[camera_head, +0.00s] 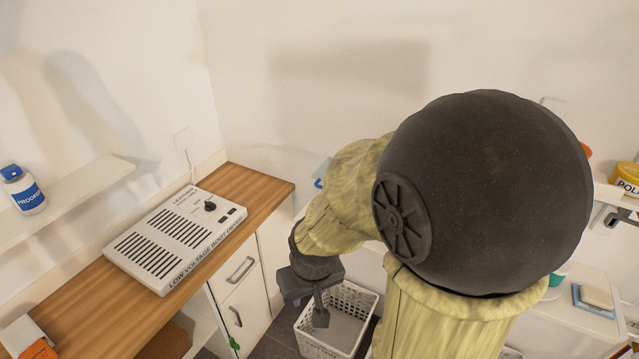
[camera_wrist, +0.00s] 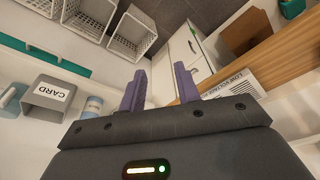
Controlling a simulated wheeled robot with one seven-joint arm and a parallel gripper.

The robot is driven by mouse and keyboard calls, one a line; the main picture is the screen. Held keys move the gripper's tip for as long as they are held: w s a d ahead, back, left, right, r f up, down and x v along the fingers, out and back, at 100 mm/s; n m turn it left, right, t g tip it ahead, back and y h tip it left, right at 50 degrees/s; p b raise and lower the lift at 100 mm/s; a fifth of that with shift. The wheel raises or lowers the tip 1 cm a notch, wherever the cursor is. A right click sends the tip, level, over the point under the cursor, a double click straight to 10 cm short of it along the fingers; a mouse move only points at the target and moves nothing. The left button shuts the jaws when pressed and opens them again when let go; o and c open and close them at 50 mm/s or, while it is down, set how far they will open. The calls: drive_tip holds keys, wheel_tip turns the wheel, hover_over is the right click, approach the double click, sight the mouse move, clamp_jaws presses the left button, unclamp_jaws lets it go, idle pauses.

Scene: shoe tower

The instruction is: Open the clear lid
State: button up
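I cannot make out a clear lid in either view. My gripper (camera_wrist: 159,70) shows in the wrist view with its two purple fingers well apart and nothing between them. In the head view my gripper (camera_head: 319,302) hangs low, with a white basket behind and below it. My own arm covers the middle and right of the head view and hides what lies behind it.
A white boot dryer (camera_head: 178,236) lies on a wooden counter (camera_head: 85,310) above white drawers (camera_head: 240,295). A white basket (camera_head: 338,315) stands on the floor. A grey box marked CARD (camera_wrist: 47,112) and a blue-labelled container (camera_wrist: 92,106) show in the wrist view.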

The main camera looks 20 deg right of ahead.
drive_tip(key=w+d+f+m+t+y+b, duration=0.1)
drive_tip(key=w+d+f+m+t, duration=0.25)
drive_tip(key=w, duration=0.35)
drive_tip(key=w+d+f+m+t+b, duration=0.2)
drive_tip(key=w+f, duration=0.2)
drive_tip(key=w, duration=0.3)
drive_tip(key=w+d+f+m+t+y+b, duration=0.1)
drive_tip(key=w+d+f+m+t, duration=0.1)
drive_tip(key=w+f+t, duration=0.3)
drive_tip(key=w+d+r+m+t+h, duration=0.1)
drive_tip(key=d+m+t+h, duration=0.1)
drive_tip(key=d+m, duration=0.3)
drive_tip(key=w+d+r+m+t+h+b, duration=0.1)
drive_tip(key=w+d+r+m+t+h, duration=0.1)
drive_tip(key=d+m+t, duration=0.2)
drive_tip(key=shift+w+d+m, duration=0.15)
drive_tip(key=shift+d+m, duration=0.6)
drive_tip(key=shift+d, duration=0.15)
drive_tip(key=shift+w, duration=0.15)
drive_tip(key=w+d+r+p, duration=0.2)
drive_tip(key=w+p, duration=0.1)
drive_tip(key=w, duration=1.4)
drive_tip(key=shift+c, duration=0.2)
clamp_jaws()
